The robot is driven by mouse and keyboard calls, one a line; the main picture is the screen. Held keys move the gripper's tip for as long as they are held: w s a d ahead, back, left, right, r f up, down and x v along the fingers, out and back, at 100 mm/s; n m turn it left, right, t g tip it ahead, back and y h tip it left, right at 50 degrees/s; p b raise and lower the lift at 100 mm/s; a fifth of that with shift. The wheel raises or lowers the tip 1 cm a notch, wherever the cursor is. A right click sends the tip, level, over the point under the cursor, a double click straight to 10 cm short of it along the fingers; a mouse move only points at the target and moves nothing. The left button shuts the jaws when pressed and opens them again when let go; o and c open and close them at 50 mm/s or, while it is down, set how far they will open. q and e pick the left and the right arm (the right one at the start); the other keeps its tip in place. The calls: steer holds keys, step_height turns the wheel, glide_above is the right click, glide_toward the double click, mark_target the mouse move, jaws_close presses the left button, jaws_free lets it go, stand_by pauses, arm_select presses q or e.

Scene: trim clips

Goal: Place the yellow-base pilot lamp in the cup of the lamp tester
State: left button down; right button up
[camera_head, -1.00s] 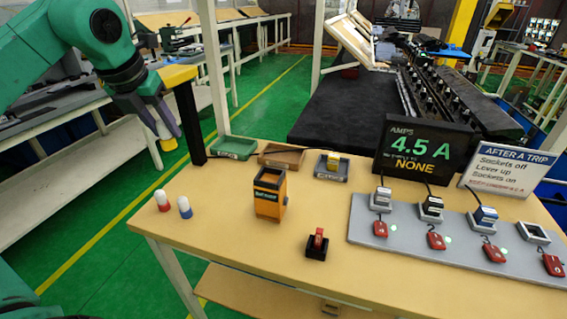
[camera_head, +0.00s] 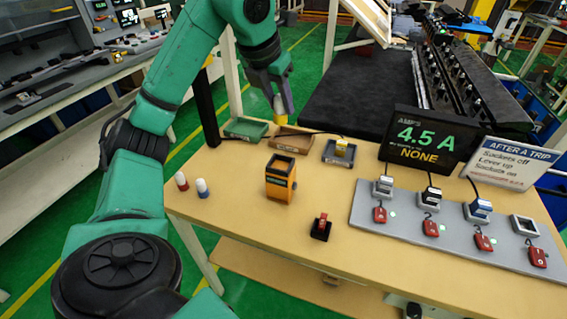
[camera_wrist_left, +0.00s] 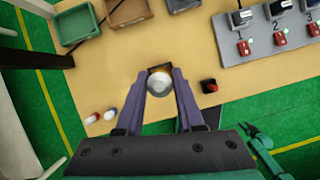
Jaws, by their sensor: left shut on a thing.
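My left gripper (camera_head: 282,108) is shut on the yellow-base pilot lamp (camera_head: 279,104), holding it in the air, base down. In the left wrist view the lamp's white dome (camera_wrist_left: 158,84) shows between the fingertips. The orange lamp tester (camera_head: 279,180) stands upright on the table with its open cup on top. In the left wrist view the lamp covers much of the tester (camera_wrist_left: 159,69).
A green tray (camera_head: 246,130), a brown tray (camera_head: 291,142) and a grey tray (camera_head: 339,155) with a yellow item line the table's back. A red switch (camera_head: 321,227) is in front. A grey socket board (camera_head: 390,218) and the 4.5 A display (camera_head: 426,139) are right.

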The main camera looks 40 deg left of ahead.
arm_select(q)
step_height(320, 180, down, 14)
steer(key=b, duration=0.3)
steer(key=shift+f, duration=0.1)
steer(key=shift+w, duration=0.1)
steer(key=c, duration=1)
jaws_free()
steer(key=shift+b, duration=0.3)
steer(key=o, duration=0.5)
